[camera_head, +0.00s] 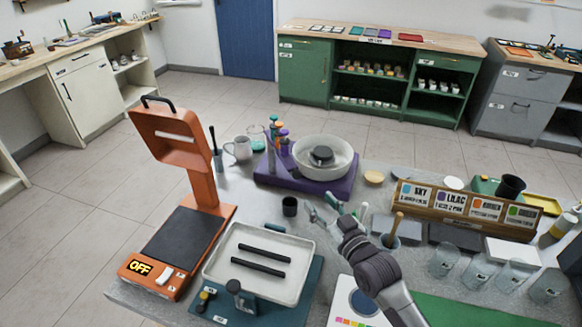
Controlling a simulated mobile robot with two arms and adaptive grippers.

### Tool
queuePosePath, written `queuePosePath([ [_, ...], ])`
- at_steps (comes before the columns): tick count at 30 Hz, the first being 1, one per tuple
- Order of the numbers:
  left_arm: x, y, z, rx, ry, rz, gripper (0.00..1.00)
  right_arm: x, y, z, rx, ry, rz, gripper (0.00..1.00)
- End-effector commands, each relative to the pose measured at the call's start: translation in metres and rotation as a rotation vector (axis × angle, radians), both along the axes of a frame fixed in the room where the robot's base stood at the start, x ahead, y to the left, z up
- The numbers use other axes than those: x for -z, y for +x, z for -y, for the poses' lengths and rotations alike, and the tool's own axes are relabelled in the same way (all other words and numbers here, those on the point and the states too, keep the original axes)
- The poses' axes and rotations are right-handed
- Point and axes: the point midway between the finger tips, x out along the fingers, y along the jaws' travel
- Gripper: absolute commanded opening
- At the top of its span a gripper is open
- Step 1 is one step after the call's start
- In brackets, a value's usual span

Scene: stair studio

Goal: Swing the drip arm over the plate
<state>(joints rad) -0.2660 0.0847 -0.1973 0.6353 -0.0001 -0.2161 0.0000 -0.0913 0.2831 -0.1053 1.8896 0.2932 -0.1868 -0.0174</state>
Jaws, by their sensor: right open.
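A purple base (313,186) stands at the back middle of the table. It carries a wide white round bowl (343,170) with a small dark round piece (321,156) at its centre. A grey upright post (271,156) and several small bottles with teal, orange and purple parts (283,139) stand at the base's left end. I cannot tell clearly which part is the drip arm; none of these parts visibly reaches over the bowl. My right gripper (326,207) is open and empty, in front of the purple base and apart from it. My left gripper is out of view.
An orange machine (203,190) marked OFF stands at left. A white tray (222,262) with two black bars is in front. A small dark cup (290,206) stands left of my right gripper. A sign rack (465,207) and clear cups (478,272) are at right.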

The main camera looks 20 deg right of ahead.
Motion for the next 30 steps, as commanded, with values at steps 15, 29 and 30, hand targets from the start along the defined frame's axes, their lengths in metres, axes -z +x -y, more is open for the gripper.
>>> queuePosePath([
  [15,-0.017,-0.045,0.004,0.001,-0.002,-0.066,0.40,-0.003,0.100,-0.020,0.000,0.000,0.002,0.50],
  [29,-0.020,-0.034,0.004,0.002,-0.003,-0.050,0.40,0.000,0.128,-0.025,-0.001,-0.001,-0.001,0.50],
  [30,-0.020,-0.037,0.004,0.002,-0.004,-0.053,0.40,0.000,0.128,-0.025,-0.001,0.000,0.000,0.50],
])
